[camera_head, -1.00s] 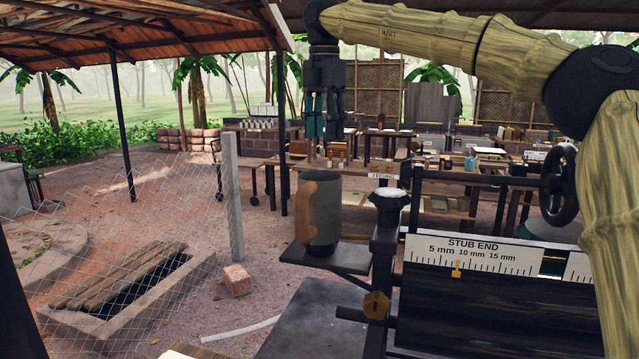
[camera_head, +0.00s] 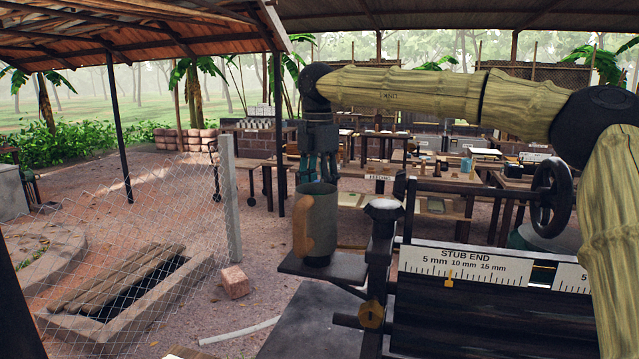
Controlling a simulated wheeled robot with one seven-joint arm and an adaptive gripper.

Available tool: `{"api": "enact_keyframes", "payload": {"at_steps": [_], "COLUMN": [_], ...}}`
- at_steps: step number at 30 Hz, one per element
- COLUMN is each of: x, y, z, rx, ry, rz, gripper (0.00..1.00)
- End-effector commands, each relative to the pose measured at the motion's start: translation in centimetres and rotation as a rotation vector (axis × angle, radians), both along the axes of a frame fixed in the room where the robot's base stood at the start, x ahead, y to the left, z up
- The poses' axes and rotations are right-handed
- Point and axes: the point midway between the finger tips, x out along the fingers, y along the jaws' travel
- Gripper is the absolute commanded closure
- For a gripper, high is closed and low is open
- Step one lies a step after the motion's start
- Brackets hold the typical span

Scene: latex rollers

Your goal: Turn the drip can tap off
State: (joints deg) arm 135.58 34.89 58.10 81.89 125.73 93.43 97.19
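The drip can (camera_head: 318,230) is a grey cylinder with a rust-brown patch on its left side. It stands upright on a dark bracket plate (camera_head: 322,268) left of the roller machine. I cannot make out its tap in this view. My gripper (camera_head: 319,172) hangs pointing down just above the can's rim. Its two dark teal fingers look apart with nothing between them. Their lower ends come close to the rim, and I cannot tell whether they are behind it or over it.
The roller machine stands at the right, with a black post (camera_head: 383,240), a stub end scale (camera_head: 465,265) and a handwheel (camera_head: 551,198). A wire fence (camera_head: 130,240) and grey post (camera_head: 230,190) stand at the left. Cluttered tables (camera_head: 440,180) stand behind.

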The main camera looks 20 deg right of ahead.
Motion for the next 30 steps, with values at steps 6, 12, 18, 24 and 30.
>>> {"api": "enact_keyframes", "payload": {"at_steps": [6, 12, 18, 24, 30], "x": [-0.01, -0.02, -0.02, -0.05, -0.11], "y": [-0.03, -0.07, -0.29, 0.02, 0.50], "z": [-0.04, -0.03, -0.03, 0.03, 0.14], "rx": [0.000, 0.000, 0.000, 0.000, 0.000], "ry": [0.000, 0.000, 0.000, 0.001, 0.001], "rz": [0.000, -0.001, 0.000, 0.025, 0.119], "gripper": [0.57, 0.88, 1.00, 1.00, 1.00]}}
